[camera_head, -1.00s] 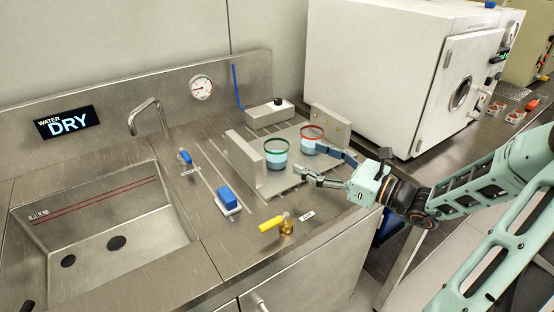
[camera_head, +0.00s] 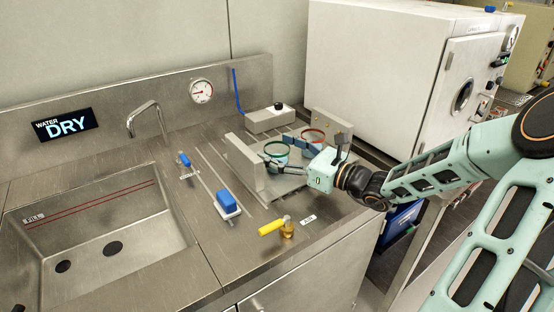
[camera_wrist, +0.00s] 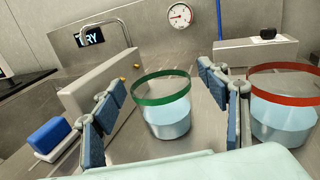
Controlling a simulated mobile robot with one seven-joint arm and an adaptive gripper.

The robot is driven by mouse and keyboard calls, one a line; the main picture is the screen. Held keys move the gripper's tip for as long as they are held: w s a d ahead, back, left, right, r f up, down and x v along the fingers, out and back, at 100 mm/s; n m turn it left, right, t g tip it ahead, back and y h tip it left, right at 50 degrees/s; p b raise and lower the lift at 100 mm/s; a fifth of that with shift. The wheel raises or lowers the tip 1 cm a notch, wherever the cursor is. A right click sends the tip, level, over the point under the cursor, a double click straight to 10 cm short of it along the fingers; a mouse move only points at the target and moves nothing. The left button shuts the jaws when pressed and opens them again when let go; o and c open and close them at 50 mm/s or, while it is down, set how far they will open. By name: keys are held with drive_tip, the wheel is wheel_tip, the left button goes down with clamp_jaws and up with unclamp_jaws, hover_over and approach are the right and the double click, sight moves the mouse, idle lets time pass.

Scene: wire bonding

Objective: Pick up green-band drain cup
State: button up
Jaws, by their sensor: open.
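The green-band drain cup (camera_head: 277,150) stands upright on the metal fixture on the counter. In the wrist view the green-band cup (camera_wrist: 167,112) is clear, with pale blue contents, and sits between the two blue-padded fingers. My gripper (camera_head: 288,154) is open around it, one finger on each side; in the wrist view my gripper (camera_wrist: 165,115) shows a gap to the cup on the left and a smaller one on the right. A red-band cup (camera_head: 313,138) stands just right of the right finger, also seen in the wrist view (camera_wrist: 284,110).
A fixture wall (camera_head: 245,168) stands close left of the green-band cup. A grey box (camera_head: 270,118) sits behind. A blue-handled valve (camera_head: 227,202) and a yellow-handled valve (camera_head: 271,228) are in front and left. The sink (camera_head: 100,240) is further left.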

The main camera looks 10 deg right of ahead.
sight(279, 149)
drive_tip(key=shift+c, duration=0.6)
drive_tip(key=c, duration=1.2)
drive_tip(key=shift+o, duration=0.2)
drive_tip(key=shift+r, duration=0.1)
drive_tip(key=shift+r+p, duration=0.35)
drive_tip(key=shift+r, duration=0.25)
wheel_tip(279, 149, up, 2)
drive_tip(key=shift+s+r+p, duration=0.15)
drive_tip(key=shift+r+p, duration=0.1)
drive_tip(key=shift+p, duration=0.3)
drive_tip(key=s+a+r+p, duration=0.2)
drive_tip(key=s+a+r, duration=0.3)
drive_tip(key=s+r, duration=0.4)
drive_tip(key=shift+s+a, duration=0.15)
drive_tip(key=shift+s, duration=1.65)
